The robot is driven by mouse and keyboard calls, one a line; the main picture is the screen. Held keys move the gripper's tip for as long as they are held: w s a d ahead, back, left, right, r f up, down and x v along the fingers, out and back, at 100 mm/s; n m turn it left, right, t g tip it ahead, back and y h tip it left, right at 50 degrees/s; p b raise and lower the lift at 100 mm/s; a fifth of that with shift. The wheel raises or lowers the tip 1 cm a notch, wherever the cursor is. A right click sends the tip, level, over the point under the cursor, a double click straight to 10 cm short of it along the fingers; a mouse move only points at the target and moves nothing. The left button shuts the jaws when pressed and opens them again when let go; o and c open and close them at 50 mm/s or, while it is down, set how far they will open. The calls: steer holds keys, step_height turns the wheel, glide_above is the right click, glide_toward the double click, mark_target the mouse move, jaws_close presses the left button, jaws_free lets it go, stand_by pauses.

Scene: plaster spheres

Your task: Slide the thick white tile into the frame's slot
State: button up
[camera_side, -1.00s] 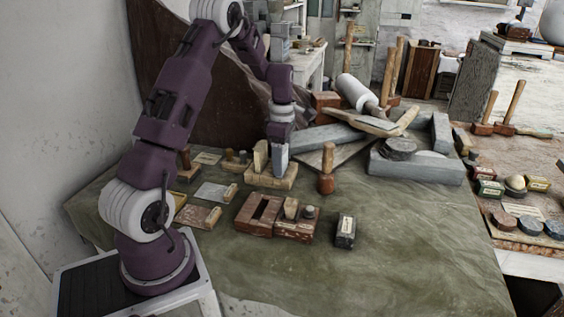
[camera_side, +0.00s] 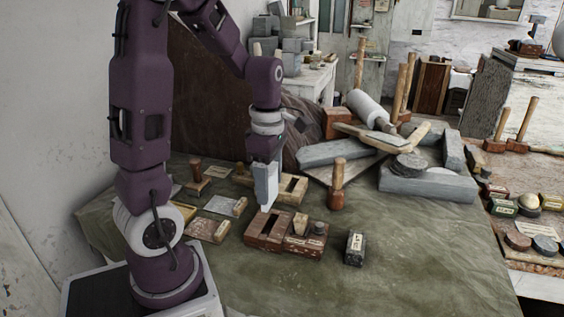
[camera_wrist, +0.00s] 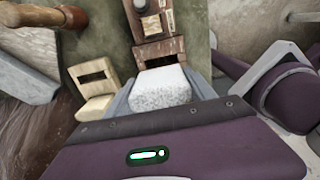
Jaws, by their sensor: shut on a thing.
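My gripper (camera_side: 266,192) is shut on the thick white tile (camera_wrist: 160,88), pointing down. In the wrist view the tile is a speckled white block between the fingers (camera_wrist: 160,95). In the side view only the tile's lower end (camera_side: 266,208) shows below the fingers. The reddish-brown wooden frame (camera_side: 258,241) lies just below, with a dark open slot. The frame also shows in the wrist view (camera_wrist: 178,46), its slot just past the tile. The tile looks apart from the frame and above it; the exact gap is hard to judge.
A pale wooden block with a slot (camera_side: 294,188) lies behind the brown frame. A dark box (camera_side: 354,248) and a mallet (camera_side: 337,190) stand further right. The cloth in front is clear.

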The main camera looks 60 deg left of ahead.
steer(key=shift+s+d, duration=0.1)
steer(key=shift+s, duration=0.05)
steer(key=shift+f, duration=0.1)
steer(key=shift+f, duration=2.35)
steer(key=shift+f, duration=1.75)
steer(key=o, duration=1.8)
steer(key=shift+c, duration=0.2)
steer(key=shift+r, duration=2)
